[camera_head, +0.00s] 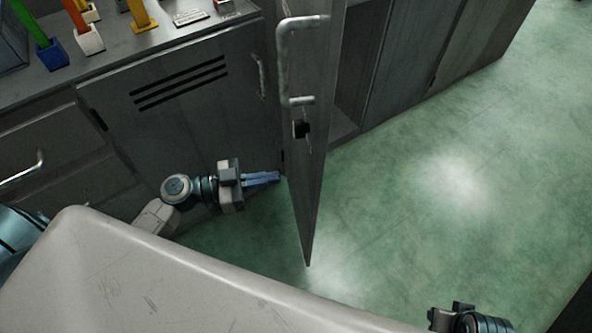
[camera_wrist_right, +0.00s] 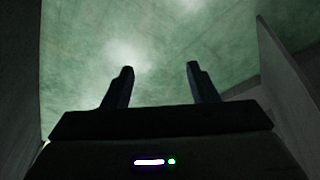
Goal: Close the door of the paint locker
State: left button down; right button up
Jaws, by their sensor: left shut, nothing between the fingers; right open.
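The locker door (camera_head: 308,180) is swung open and stands out from the dark cabinet row, seen nearly edge-on in the head view. It has a pale bar handle (camera_head: 284,62) and a small dark latch (camera_head: 301,128) below it. The locker's opening (camera_head: 354,70) shows to the right of the door. My left gripper (camera_head: 278,177) is shut and empty, its blue fingers pointing right at the door's left side; I cannot tell whether they touch it. My right gripper (camera_wrist_right: 158,80) is open and empty over the green floor; part of its wrist shows at the head view's lower right.
A closed vented cabinet door (camera_head: 185,110) is left of the open door. The worktop (camera_head: 130,45) above holds colourful tools in small stands (camera_head: 52,54). My pale body fills the bottom left. The green floor (camera_head: 450,170) at right is clear.

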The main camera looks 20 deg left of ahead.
aim_at(310, 172)
pick_arm(q)
jog(key=p+x, duration=0.2)
jog(key=x, duration=0.4)
jog(key=shift+r, duration=0.1)
jog(key=shift+w+d, duration=0.15)
jog(key=shift+d, duration=0.15)
pick_arm(e)
notch_tip(310, 172, down, 8)
jog(key=shift+w+d+r+g, duration=0.25)
jog(key=shift+d+g, duration=0.05)
jog(key=shift+d, duration=0.05)
